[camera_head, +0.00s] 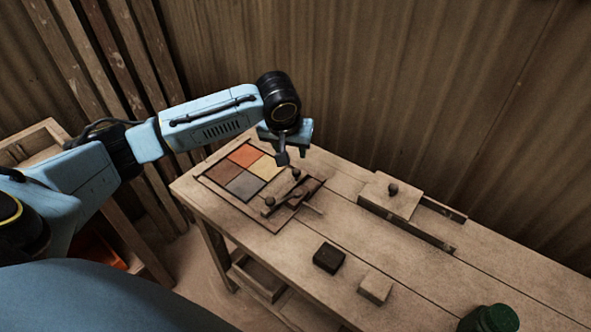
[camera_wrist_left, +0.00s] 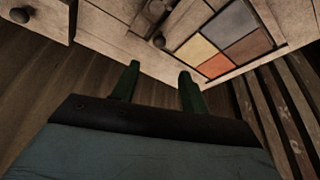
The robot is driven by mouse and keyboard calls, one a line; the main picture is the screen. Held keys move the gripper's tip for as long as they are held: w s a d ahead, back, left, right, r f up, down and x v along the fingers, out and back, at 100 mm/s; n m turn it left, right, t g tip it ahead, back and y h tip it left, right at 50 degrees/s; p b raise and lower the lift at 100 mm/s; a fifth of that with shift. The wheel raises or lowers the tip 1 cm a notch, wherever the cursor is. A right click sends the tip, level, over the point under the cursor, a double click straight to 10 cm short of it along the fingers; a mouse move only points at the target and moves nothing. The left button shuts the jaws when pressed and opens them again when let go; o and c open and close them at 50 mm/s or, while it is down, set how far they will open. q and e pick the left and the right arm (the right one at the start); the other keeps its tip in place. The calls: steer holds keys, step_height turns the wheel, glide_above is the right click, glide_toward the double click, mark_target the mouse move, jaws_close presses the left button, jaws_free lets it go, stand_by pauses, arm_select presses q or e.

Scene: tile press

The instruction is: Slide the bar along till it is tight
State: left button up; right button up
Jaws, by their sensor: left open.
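The bar (camera_head: 284,196) is a dark wooden strip with two round knobs, lying across the right part of a shallow wooden frame (camera_head: 223,207). Four-square tiles in orange (camera_head: 244,155), brown (camera_head: 223,173), yellow (camera_head: 266,168) and grey (camera_head: 245,186) lie to its left. In the left wrist view a knob (camera_wrist_left: 158,41) of the bar shows beyond the fingers, with the tiles to the right. My left gripper (camera_wrist_left: 157,83) is open and empty, above the back edge of the frame, apart from the bar. In the head view its arm hides part of the back edge. My right gripper is out of view.
On the bench (camera_head: 330,290) stand a black block (camera_head: 328,258), a pale wooden block (camera_head: 375,288) and a green-topped container (camera_head: 490,318). A knobbed wooden slide (camera_head: 392,196) sits on rails at the right. A wooden wall rises behind the bench.

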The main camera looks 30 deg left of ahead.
mark_target(296, 171)
arm_select(q)
steer(key=b+x, duration=0.2)
steer(key=x, duration=1.1)
steer(key=shift+w, duration=0.1)
steer(key=shift+c, duration=0.5)
jaws_close()
